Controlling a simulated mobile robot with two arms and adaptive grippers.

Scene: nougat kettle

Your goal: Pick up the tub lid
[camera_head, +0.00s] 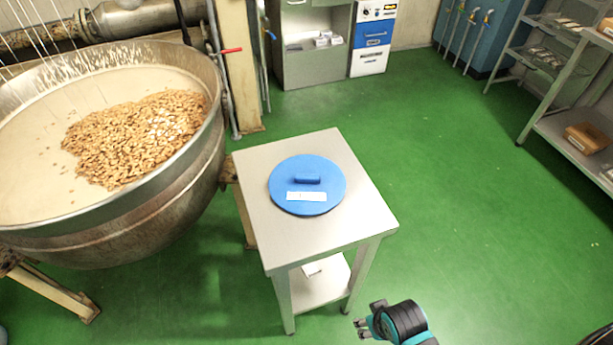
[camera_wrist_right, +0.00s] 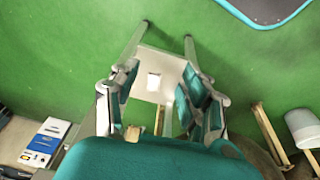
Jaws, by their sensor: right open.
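The tub lid (camera_head: 307,185) is a round blue disc with a raised bar handle (camera_head: 307,179) and a white label. It lies flat on a small grey metal table (camera_head: 345,227) in the head view. My right gripper (camera_head: 361,325) is at the bottom of the head view, apart from the table and in front of its right leg. In the wrist view my right gripper (camera_wrist_right: 157,95) is open and empty, with the table's lower shelf (camera_wrist_right: 155,60) seen between its teal fingers. The lid cannot be made out in the wrist view. My left gripper is not in view.
A large metal kettle (camera_head: 130,225) with nuts in a pale mass stands close to the table's left. A card-like item (camera_head: 313,269) lies on the lower shelf. Shelving (camera_head: 560,125) stands at the right, cabinets (camera_head: 310,62) at the back. The green floor right of the table is clear.

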